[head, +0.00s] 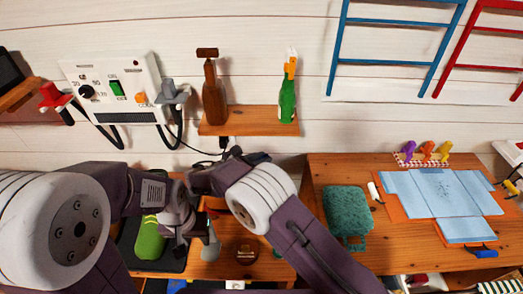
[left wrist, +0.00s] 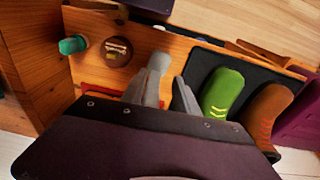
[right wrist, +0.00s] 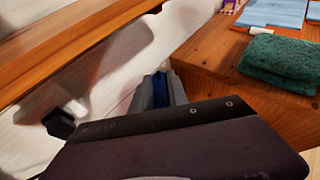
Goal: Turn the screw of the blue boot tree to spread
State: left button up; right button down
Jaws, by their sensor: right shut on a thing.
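My right gripper (right wrist: 164,84) is shut on a narrow blue piece (right wrist: 161,92), seen between its grey fingers in the right wrist view. It looks like part of the blue boot tree, but most is hidden and no screw can be made out. In the head view my right arm hides this grip. My left gripper (left wrist: 162,96) is open over the lower table, its two grey fingers apart. A grey rounded tool (left wrist: 158,63) lies just beyond the fingers; I cannot tell whether they touch it. It also shows in the head view (head: 211,246).
A round brown tin (head: 245,252) is beside the grey tool. A wall shelf (head: 247,121) is above. A green towel (head: 346,213) and blue cloth (head: 435,190) lie right.

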jog(key=shift+m+g+h+p, duration=0.3)
jog(key=shift+m+g+h, duration=0.4)
jog(key=shift+m, duration=0.2)
jog(key=shift+m+g, duration=0.3)
jog(key=shift+g, duration=0.1)
jog(key=shift+m+g+h, duration=0.3)
jog(key=shift+m+h, duration=0.1)
jog(key=shift+h, duration=0.1)
jog(key=c, duration=1.3)
grip_release()
jog(key=shift+r, duration=0.1)
